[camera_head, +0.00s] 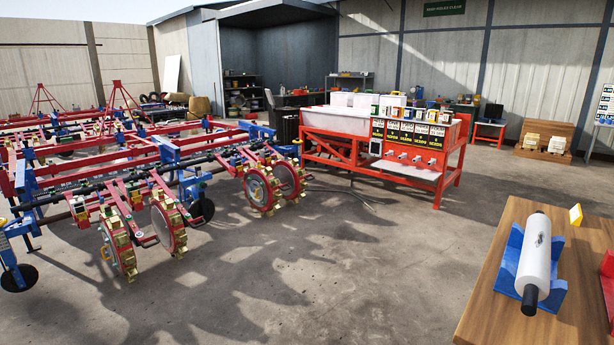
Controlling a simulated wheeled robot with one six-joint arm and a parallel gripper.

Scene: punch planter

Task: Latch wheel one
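The planter frame (75,185), red and blue, fills the left side of the head view. Several punch wheels with brass-coloured cups around red rims hang along its front. One wheel (118,250) is nearest on the left, with another wheel (169,222) beside it. Two more wheels, one at the front (262,191) and one behind it (290,180), sit to the right. Which of them is wheel one, and how its latch stands, I cannot tell. My gripper is not in view.
A wooden table (488,285) at the right front bears a white roller (535,258) in a blue cradle (508,262) and a yellow tag (575,214). A red-framed bench (345,148) stands at the back. The concrete floor (330,270) between planter and table is clear.

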